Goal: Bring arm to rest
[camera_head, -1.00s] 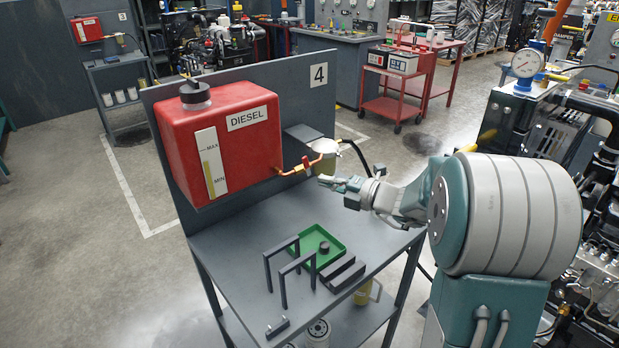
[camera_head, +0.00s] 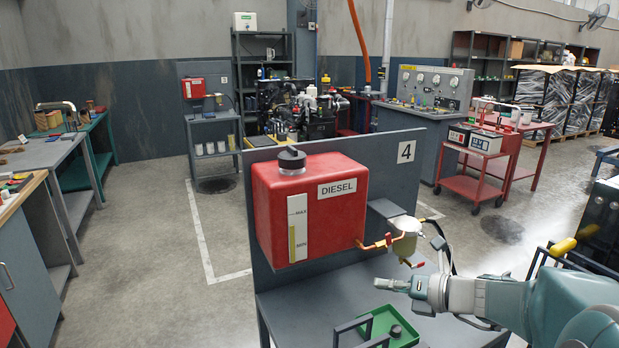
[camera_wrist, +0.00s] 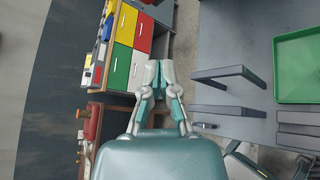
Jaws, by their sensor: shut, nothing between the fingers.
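My gripper (camera_head: 390,285) is shut and empty at the lower right of the head view, reaching left over the grey bench (camera_head: 300,305). It is in front of and below the fuel filter (camera_head: 405,238) and right of the red diesel tank (camera_head: 310,205), apart from both. In the wrist view my gripper (camera_wrist: 160,68) has its fingers together, with nothing between them. The green tray (camera_wrist: 297,70) and dark bracket (camera_wrist: 225,76) lie to its right there. My arm comes in from the right edge of the head view.
A red cart (camera_head: 475,183) stands behind at the right. Workbenches (camera_head: 45,155) line the left side. A drawer cabinet (camera_wrist: 125,25) with coloured fronts shows in the wrist view. The floor left of the bench is clear.

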